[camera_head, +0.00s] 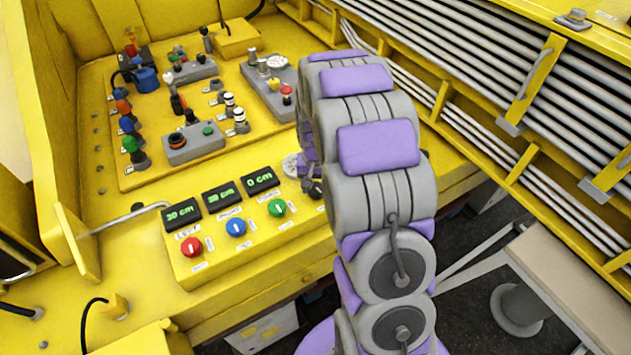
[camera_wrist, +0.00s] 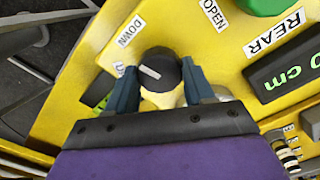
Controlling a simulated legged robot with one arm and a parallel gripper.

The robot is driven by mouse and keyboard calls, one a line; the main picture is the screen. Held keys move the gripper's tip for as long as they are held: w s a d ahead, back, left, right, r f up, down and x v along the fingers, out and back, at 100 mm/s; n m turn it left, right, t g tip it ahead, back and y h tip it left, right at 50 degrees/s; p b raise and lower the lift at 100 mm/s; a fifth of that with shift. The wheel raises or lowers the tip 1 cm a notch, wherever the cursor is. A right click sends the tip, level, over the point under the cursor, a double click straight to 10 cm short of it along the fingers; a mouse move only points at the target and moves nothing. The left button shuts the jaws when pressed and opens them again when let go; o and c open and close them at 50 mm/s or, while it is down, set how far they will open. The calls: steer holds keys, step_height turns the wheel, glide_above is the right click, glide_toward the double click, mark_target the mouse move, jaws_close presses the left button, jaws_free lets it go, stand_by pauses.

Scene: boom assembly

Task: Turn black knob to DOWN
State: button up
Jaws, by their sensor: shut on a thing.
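The black knob (camera_wrist: 160,73) shows in the wrist view between the two fingers of my gripper (camera_wrist: 159,67), which is shut on its sides. A white mark on the knob's top runs toward the upper left. The white DOWN label (camera_wrist: 130,31) sits on the yellow panel above and left of the knob. In the head view my gripper is at the right end of the panel, mostly hidden by my arm, and I cannot make out the knob clearly there.
The yellow panel (camera_head: 232,273) carries red (camera_head: 191,247), blue (camera_head: 236,227) and green (camera_head: 278,207) knobs left of my arm. Displays, including one reading 0 cm (camera_head: 260,180), sit above them. Switches and buttons stand on a board behind. Pipes run along the right wall.

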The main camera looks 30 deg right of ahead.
mark_target(315, 187)
steer(key=shift+s+m+p, duration=0.1)
steer(key=shift+m+p, duration=0.35)
steer(key=shift+m, duration=0.65)
steer(key=shift+f, duration=0.1)
steer(key=o, duration=1)
steer(key=shift+o, duration=0.2)
step_height(315, 187, up, 17)
steer(key=p, duration=0.1)
steer(key=shift+r+p, duration=0.2)
steer(key=shift+p, duration=0.15)
steer(key=shift+a, duration=0.1)
